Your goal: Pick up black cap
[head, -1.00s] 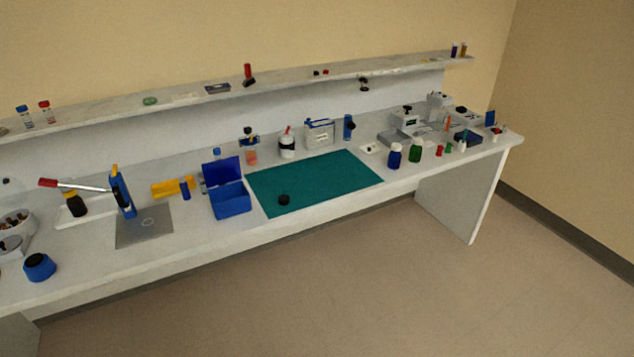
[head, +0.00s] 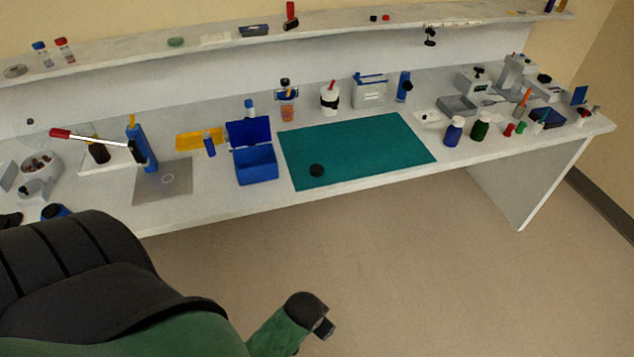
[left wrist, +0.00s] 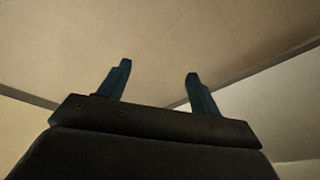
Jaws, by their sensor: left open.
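The black cap (head: 316,170) is a small, dark round piece. It lies on the green mat (head: 405,158), near the mat's front edge and left of its middle, with clear mat around it. My left gripper (left wrist: 158,69) is open in the left wrist view, with nothing between its two dark blue fingers. That view shows a plain beige surface beyond the fingers and no cap. In the head view my arm is low at the left and centre, in front of the bench and well away from the cap. My right gripper is not in view.
A blue open box (head: 257,166) stands just left of the mat. A cup (head: 329,98), a bottle with orange contents (head: 287,107) and a blue-trimmed container (head: 370,92) stand behind it. Blue (head: 453,131) and green (head: 480,126) bottles stand at right. A shelf (head: 340,27) runs above.

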